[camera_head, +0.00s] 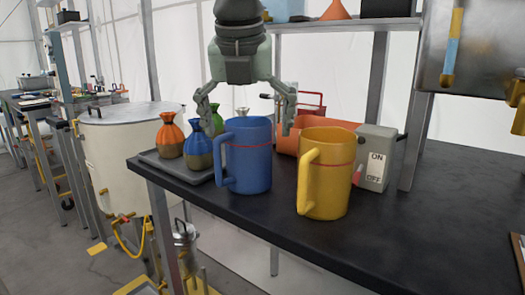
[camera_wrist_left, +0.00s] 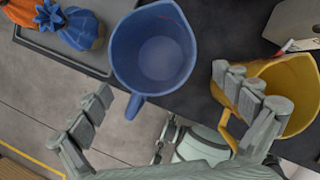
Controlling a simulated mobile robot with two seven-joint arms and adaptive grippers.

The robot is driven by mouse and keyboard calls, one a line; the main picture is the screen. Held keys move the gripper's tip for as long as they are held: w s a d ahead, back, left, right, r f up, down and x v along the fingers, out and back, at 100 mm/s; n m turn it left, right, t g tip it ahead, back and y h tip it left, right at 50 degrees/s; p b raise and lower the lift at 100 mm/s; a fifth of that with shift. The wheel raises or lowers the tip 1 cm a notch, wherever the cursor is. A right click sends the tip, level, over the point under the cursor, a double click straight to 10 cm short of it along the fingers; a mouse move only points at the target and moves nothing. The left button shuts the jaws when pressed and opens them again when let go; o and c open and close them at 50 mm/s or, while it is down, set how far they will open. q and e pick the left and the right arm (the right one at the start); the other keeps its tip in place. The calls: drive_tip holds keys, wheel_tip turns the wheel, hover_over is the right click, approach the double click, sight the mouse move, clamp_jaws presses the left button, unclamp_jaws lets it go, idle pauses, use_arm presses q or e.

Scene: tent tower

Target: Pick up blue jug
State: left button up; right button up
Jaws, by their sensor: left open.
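The blue jug (camera_head: 249,165) stands upright on the dark tabletop near its front edge, its handle on the left side. In the left wrist view the blue jug (camera_wrist_left: 125,55) is seen from above, its inside looking empty and its handle pointing toward the lower left. My left gripper (camera_head: 249,122) points down at the blue jug, with its fingers spread on either side of the rim in the head view. In the left wrist view the open fingers of my left gripper (camera_wrist_left: 166,88) have nothing between them in their grasp.
A yellow jug (camera_head: 330,175) stands close on the right. Behind are an orange container (camera_head: 287,142) and a grey ON/OFF box (camera_head: 375,150).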

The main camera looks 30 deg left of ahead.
sight(249, 160)
use_arm(q)
drive_tip(key=shift+a+f, duration=0.1)
drive_tip(key=shift+f, duration=0.3)
drive_tip(key=x, duration=0.6)
drive_tip(key=shift+w+a+f+p, duration=0.15)
drive_tip(key=shift+w+f+p, duration=0.05)
drive_tip(key=shift+f+p, duration=0.15)
drive_tip(key=shift+r, duration=0.1)
use_arm(e)
drive_tip(key=shift+w+f, duration=0.1)
drive_tip(key=shift+f, duration=0.5)
use_arm(q)
drive_tip(key=shift+c, duration=0.6)
